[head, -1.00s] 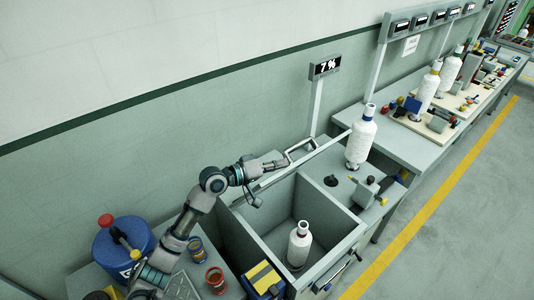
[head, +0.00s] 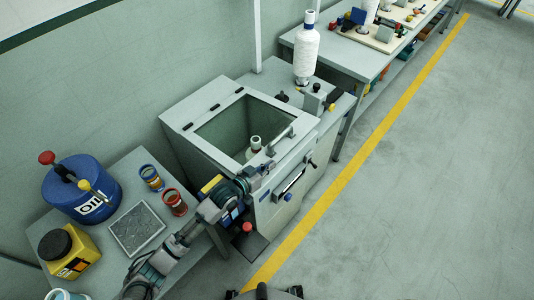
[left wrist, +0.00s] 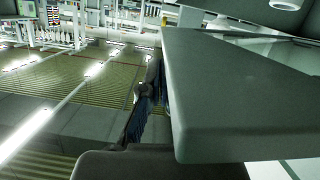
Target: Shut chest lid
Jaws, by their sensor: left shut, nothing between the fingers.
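The chest (head: 283,205) is a grey box at the end of the bench in the head view. Its grey framed lid (head: 182,118) lies down over the top, with a large window in the middle and a bar handle (head: 280,140) near the front. I cannot tell whether a thin gap is left under its front edge. A white bobbin (head: 255,146) shows through the window. My left gripper (head: 268,168) is shut and empty at the lid's front edge, left of the handle. In the left wrist view a grey slab edge (left wrist: 235,135), likely the lid's, is very close.
A side table at left holds a blue oil can (head: 82,188), a yellow container (head: 70,252), a mesh tray (head: 137,228) and two small cups. A wrapped white bobbin (head: 306,52) stands behind the chest. The floor at right is clear beyond the yellow line.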

